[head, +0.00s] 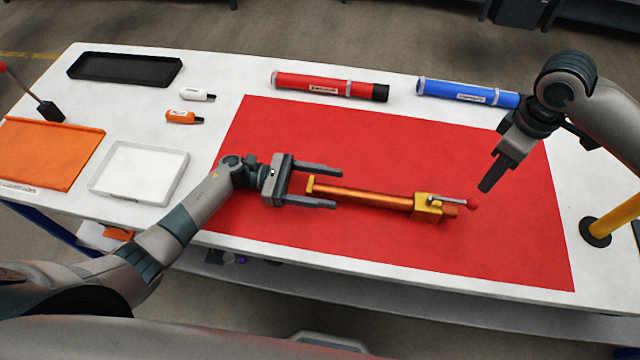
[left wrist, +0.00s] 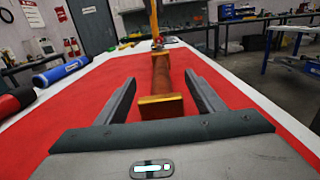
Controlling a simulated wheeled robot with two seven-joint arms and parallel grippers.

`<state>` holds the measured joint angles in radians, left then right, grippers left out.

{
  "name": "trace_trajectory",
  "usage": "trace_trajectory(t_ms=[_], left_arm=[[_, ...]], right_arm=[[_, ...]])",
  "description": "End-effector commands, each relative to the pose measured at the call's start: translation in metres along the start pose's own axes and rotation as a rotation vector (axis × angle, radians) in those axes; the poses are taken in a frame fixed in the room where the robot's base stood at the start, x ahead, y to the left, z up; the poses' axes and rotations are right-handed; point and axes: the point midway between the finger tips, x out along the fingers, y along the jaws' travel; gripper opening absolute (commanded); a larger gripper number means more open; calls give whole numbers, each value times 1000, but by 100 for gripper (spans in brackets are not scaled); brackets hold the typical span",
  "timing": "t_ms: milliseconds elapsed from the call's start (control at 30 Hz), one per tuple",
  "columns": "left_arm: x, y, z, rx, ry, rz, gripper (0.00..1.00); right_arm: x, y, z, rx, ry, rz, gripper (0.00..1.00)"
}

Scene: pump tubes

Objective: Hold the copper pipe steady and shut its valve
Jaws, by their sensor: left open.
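The copper pipe (head: 365,198) lies on the red mat (head: 330,135), running left to right. Its yellow flanged end (head: 311,185) is at the left. At its right end is a yellow valve body (head: 428,208) with a grey lever and a red knob (head: 472,204); the lever points right, roughly along the pipe. My left gripper (head: 338,186) is open, its fingers on either side of the pipe's left end and apart from it. In the left wrist view the copper pipe (left wrist: 161,75) lies between the fingers. My right gripper (head: 487,187) hangs above the mat, right of the knob; its fingers overlap.
A red tube (head: 325,85) and a blue tube (head: 467,92) lie along the back of the white table. At left are a black tray (head: 120,69), two small bottles, a white tray (head: 137,170) and an orange panel (head: 45,152). A yellow post (head: 615,220) stands at right.

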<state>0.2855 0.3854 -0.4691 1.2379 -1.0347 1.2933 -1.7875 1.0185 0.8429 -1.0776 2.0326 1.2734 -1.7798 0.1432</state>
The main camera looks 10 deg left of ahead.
Motion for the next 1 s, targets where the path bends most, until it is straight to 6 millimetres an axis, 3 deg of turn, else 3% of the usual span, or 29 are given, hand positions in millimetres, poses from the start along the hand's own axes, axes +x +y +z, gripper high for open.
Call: trace_trajectory(t_ms=[200,467,600,633,1000], left_arm=[[0,0,0,0,0,0,62],[0,0,0,0,0,0,0],[0,0,0,0,0,0,0],[0,0,0,0,0,0,0],[0,0,0,0,0,0,0]], right_arm=[[0,0,0,0,0,0,31],[0,0,0,0,0,0,31],[0,0,0,0,0,0,3],[0,0,0,0,0,0,0],[3,-2,-5,17,17,-35,0]])
